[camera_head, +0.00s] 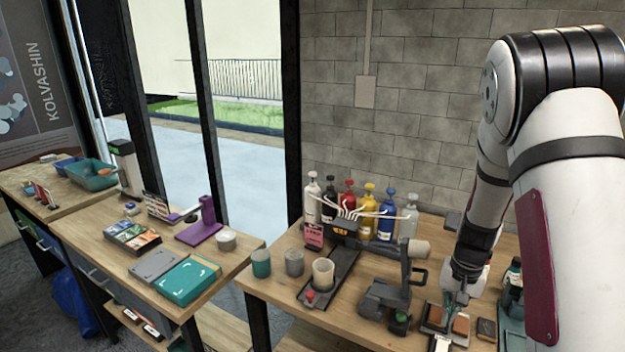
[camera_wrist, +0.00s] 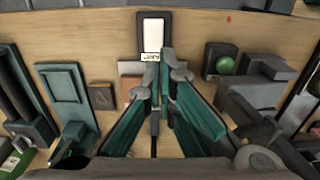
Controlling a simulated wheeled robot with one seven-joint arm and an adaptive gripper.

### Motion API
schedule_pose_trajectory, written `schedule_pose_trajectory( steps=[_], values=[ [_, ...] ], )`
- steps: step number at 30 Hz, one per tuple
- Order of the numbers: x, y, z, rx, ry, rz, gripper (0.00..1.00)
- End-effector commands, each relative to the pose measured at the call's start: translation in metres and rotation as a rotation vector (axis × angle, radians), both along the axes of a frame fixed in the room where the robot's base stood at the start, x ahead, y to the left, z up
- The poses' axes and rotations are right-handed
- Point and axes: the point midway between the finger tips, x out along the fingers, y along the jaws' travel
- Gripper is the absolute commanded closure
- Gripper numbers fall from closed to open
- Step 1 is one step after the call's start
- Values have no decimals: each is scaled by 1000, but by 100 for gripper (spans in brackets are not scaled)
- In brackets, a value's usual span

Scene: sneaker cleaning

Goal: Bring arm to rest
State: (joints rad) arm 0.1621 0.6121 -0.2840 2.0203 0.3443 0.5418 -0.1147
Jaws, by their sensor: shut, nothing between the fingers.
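My gripper (camera_head: 455,302) is at the end of my white and black arm, which reaches down over the right workbench in the head view. In the wrist view my gripper (camera_wrist: 163,84) has its teal fingers together, with nothing between them. The fingertips are over the bench near a small tray with brown blocks (camera_head: 461,325). A black-framed white card (camera_wrist: 152,35) lies just beyond the fingertips in the wrist view. I cannot tell the exact height of the fingertips above the bench.
A dark machine (camera_head: 385,300) with a green knob stands left of my gripper. A cream cup (camera_head: 323,272), a grey cup (camera_head: 294,263) and several pump bottles (camera_head: 386,216) are farther left and back. Dark tools and a teal holder (camera_wrist: 66,92) crowd the other side. A brick wall (camera_head: 430,100) is behind.

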Motion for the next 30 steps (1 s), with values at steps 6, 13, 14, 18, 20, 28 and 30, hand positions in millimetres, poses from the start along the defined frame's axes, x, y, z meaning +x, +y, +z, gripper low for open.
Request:
schedule_pose_trajectory(
  steps=[6,13,14,18,20,28,30],
  values=[
    [-2,41,80,25,-94,86,100],
    [-28,87,160,34,-188,200,100],
    [-33,92,169,33,-198,215,100],
    [-59,115,208,22,-252,287,100],
    [-71,124,223,15,-274,317,100],
    [-136,156,272,-47,-372,449,100],
    [-154,162,280,-69,-394,478,100]
  ],
)
